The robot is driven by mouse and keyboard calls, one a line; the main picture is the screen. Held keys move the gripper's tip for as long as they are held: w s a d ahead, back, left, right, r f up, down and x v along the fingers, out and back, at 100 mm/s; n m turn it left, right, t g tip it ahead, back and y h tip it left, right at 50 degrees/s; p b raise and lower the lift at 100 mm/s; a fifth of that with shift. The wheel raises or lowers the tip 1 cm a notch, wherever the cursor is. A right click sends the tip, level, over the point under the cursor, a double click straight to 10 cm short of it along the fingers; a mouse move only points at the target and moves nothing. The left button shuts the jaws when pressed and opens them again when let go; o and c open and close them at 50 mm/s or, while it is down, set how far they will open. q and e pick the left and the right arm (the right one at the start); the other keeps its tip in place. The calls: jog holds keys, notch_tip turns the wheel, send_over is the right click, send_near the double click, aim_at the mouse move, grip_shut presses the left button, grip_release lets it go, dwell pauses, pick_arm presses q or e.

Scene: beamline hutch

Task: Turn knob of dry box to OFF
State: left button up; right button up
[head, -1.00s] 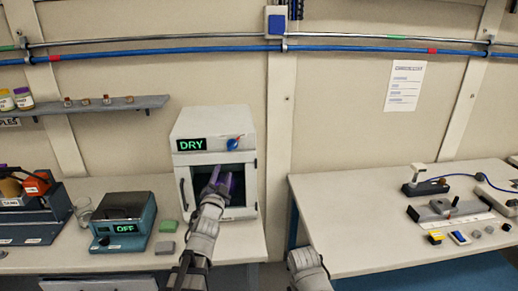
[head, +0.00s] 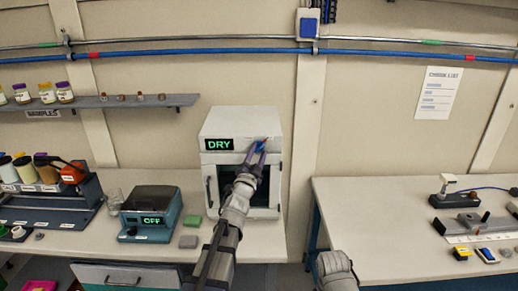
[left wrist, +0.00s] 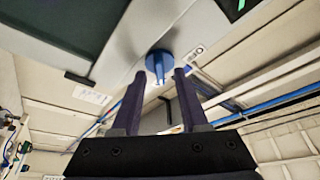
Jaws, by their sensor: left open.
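The dry box (head: 212,127) is a white cabinet on the left bench, with a dark window and a green display reading DRY. Its blue knob (left wrist: 159,65) is at the upper right of its front. In the head view the knob is mostly hidden behind my left gripper (head: 262,150). In the left wrist view the knob lies just beyond and between the two open, purple-grey fingertips, which do not grip it. I cannot tell whether a finger touches it. My right arm shows only as a link at the bottom of the head view; its gripper is out of view.
A teal device (head: 150,213) with an OFF display stands left of the dry box, with a glass beaker (head: 114,200) and green and grey blocks nearby. A shelf (head: 130,101) with jars is above. A second bench (head: 375,215) stands at right.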

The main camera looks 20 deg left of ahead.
pick_arm(q)
jog(key=shift+w+r, duration=0.2)
jog(key=shift+w, duration=0.5)
grip_shut()
jog(key=shift+s, duration=0.1)
